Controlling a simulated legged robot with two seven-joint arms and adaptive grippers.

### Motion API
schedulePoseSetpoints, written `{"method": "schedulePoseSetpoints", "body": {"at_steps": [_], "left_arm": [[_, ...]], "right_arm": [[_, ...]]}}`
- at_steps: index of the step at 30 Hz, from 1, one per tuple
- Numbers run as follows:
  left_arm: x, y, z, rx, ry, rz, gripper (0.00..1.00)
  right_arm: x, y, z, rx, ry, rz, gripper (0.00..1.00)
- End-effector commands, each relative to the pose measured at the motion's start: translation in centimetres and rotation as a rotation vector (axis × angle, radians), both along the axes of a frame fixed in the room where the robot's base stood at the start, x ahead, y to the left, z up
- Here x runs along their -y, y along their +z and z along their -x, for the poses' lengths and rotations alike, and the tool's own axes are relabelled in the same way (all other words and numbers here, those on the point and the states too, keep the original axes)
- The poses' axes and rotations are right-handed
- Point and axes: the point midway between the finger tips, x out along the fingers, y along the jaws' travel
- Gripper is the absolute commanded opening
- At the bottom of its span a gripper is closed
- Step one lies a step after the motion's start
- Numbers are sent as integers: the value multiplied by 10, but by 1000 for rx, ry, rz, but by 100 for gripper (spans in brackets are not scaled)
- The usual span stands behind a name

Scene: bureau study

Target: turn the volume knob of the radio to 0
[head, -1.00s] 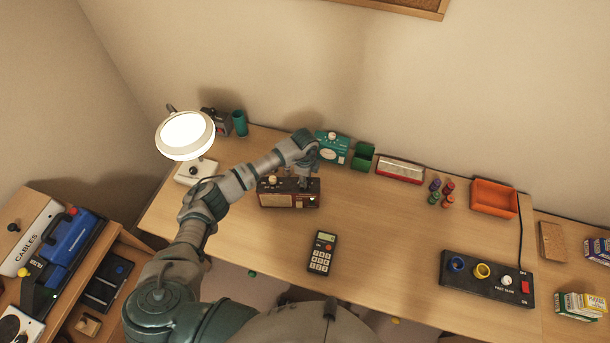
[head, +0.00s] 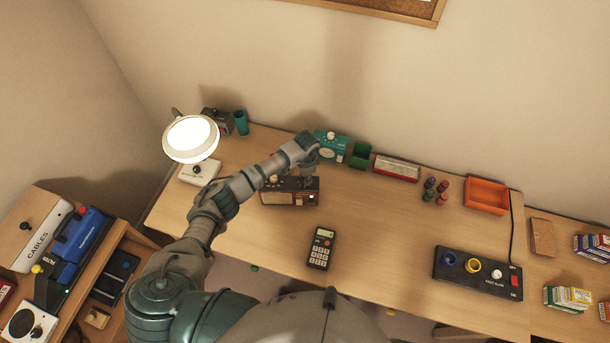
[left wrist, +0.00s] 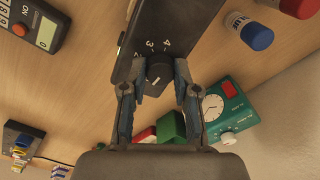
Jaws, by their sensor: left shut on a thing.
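The radio (head: 282,198), a dark box with a brown grille front, stands on the desk under my left gripper (head: 306,180). In the left wrist view the radio's dark top (left wrist: 180,22) shows the numerals 3 and 4 beside a dark volume knob (left wrist: 158,74). My left gripper's fingers (left wrist: 154,88) are on either side of this knob and shut on it. Numerals other than 3 and 4 are not readable, and the knob's setting is unclear. My right gripper is not in view.
A teal device with a dial (head: 331,145) and a green box (head: 361,155) stand close behind the radio. A lit lamp (head: 190,139) is at the left. A calculator (head: 321,248) lies in front.

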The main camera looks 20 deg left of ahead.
Motion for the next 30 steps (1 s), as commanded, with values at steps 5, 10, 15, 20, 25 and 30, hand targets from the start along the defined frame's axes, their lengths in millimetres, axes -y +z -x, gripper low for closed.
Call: {"method": "schedulePoseSetpoints", "body": {"at_steps": [5, 10, 15, 20, 25, 30], "left_arm": [[0, 0, 0, 1, 32, 1, 0], [0, -1, 0, 1, 42, 1, 0], [0, -1, 0, 1, 41, 1, 0], [0, -1, 0, 1, 41, 1, 45], [0, 0, 0, 2, 40, 0, 55], [0, 1, 0, 2, 40, 0, 55]], "right_arm": [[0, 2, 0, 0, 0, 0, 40], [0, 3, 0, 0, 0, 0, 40], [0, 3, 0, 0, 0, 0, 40], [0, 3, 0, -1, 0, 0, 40], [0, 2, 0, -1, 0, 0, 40], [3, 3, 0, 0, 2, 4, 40]]}}
